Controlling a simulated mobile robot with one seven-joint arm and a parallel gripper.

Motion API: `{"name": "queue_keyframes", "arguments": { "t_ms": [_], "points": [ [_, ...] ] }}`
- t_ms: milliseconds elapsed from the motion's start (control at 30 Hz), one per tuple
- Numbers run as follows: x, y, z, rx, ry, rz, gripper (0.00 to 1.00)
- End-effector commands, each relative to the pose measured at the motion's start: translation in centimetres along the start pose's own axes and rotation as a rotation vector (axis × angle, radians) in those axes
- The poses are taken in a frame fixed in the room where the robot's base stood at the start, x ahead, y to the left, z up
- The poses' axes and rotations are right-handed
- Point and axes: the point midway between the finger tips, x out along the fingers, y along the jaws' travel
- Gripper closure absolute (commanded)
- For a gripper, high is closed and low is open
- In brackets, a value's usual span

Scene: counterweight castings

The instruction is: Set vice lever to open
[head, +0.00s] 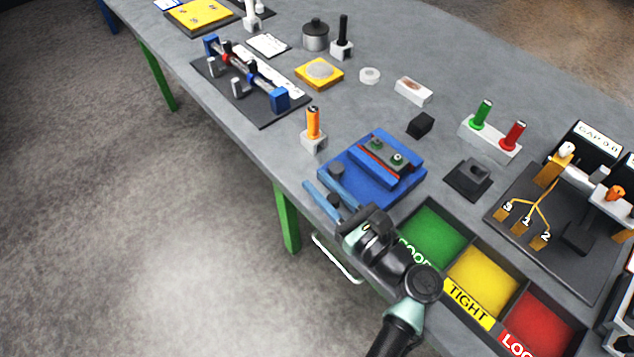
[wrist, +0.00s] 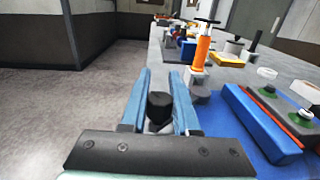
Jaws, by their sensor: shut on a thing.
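The blue vice (head: 385,192) stands near the table's front edge in the head view. It holds a dark part (head: 384,155) with green-ringed studs and a red strip along it. The vice also shows at the right of the wrist view (wrist: 252,122). My gripper (head: 320,176) reaches in low at the vice's left front side. In the wrist view its two blue fingers (wrist: 160,82) stand on either side of a black round lever knob (wrist: 160,106), close to the palm. The gripper is shut on the knob. The lever's arm below the knob is hidden.
An orange-handled tool (head: 313,124) stands in a pale block just beyond the vice. Green, yellow and red bins (head: 481,279) lie to the right of my gripper. A black block (head: 420,125) lies behind the vice. Open floor lies left of the table edge.

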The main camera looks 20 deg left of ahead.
Motion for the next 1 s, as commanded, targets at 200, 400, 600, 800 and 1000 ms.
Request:
{"name": "queue_keyframes", "arguments": {
  "t_ms": [200, 400, 600, 800, 1000],
  "points": [
    [-0.35, -0.25, 0.04, 0.0, -0.001, 0.062, 1.0],
    [-0.4, -0.22, 0.06, 0.0, -0.001, 0.08, 1.0],
    [-0.38, -0.19, 0.06, 0.0, -0.001, 0.08, 1.0],
    [-0.37, -0.18, 0.05, -0.001, -0.001, 0.08, 0.51],
    [-0.4, -0.21, 0.02, 0.0, -0.001, 0.078, 0.41]
  ]
}}
